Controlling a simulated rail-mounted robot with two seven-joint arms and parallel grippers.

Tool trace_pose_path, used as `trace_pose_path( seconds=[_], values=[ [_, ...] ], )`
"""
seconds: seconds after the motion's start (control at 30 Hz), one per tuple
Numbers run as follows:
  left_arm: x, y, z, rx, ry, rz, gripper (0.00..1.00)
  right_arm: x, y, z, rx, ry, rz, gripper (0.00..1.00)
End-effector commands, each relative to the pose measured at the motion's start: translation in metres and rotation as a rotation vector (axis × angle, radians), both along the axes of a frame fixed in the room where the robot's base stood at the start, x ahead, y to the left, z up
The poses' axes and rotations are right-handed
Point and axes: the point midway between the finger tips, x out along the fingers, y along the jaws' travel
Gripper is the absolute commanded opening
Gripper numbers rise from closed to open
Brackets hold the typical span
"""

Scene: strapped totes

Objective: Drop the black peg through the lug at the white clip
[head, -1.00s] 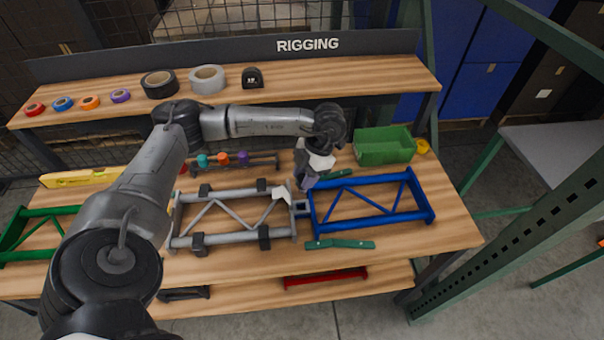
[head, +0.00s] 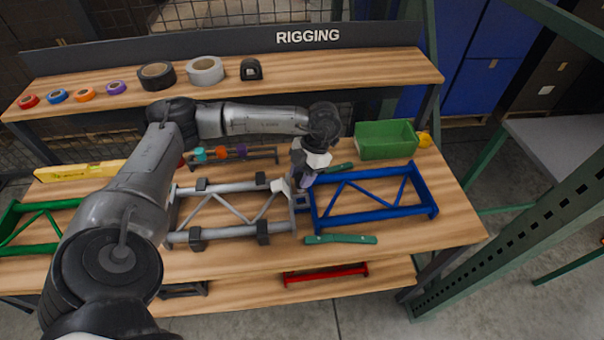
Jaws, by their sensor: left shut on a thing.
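My left gripper (head: 304,182) points down over the joint between the grey frame (head: 232,188) and the blue frame (head: 375,213). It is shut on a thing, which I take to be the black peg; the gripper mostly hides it. The white clip (head: 279,186) sits at the grey frame's upper right corner, just left of the gripper. The lug (head: 301,204) at the joint is small and partly covered by the gripper, so I cannot tell whether the peg touches it. My right gripper is not in view.
A rack behind the grey frame holds teal (head: 200,154), orange (head: 222,153) and purple (head: 241,152) pegs. A green bin (head: 386,141) stands behind the blue frame. Green bars (head: 341,239) lie in front of and behind the blue frame. Black clamps hold the grey frame.

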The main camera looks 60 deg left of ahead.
Motion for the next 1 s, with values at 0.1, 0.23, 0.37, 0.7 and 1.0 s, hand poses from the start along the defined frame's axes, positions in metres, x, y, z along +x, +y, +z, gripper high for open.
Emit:
trace_pose_path(
  seconds=[0.1, 0.23, 0.37, 0.7, 1.0],
  values=[
    [0.0, 0.0, -0.01, 0.0, -0.001, 0.0, 0.06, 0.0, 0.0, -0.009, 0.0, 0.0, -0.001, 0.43],
    [0.0, 0.0, -0.017, 0.0, -0.001, 0.0, 0.06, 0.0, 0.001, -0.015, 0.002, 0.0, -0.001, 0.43],
    [0.0, 0.0, -0.024, 0.0, -0.001, 0.0, 0.06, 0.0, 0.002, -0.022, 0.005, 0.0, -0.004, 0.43],
    [0.0, 0.0, -0.043, -0.001, 0.0, 0.0, 0.06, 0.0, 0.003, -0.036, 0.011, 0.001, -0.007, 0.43],
    [0.0, 0.0, -0.059, 0.0, 0.0, 0.0, 0.06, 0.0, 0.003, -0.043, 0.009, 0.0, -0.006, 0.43]
  ],
)
